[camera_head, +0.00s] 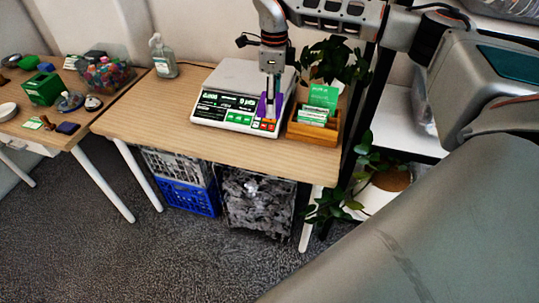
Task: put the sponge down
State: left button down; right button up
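The purple sponge (261,107) is upright at the front right of the white scale (230,78), over its keypad side. My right gripper (270,108), whose arm comes in from the right, points straight down with its fingers on the sponge and appears shut on it. The fingers hide part of the sponge. I cannot tell whether the sponge's lower edge touches the scale. My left gripper is not in view.
A wooden card holder (314,131) with green cards stands just right of the scale, with a plant (334,62) behind. A clear bottle (163,56) stands back left. The wooden table (150,110) is bare left of the scale. Crates (188,197) sit below.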

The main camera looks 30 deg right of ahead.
jog(key=shift+f, duration=0.1)
jog(key=b, duration=0.1)
send_over(273, 155)
notch_tip(273, 155, down, 15)
jog(key=shift+f, duration=2.2)
jog(key=shift+f, duration=0.15)
jog(key=o, duration=1)
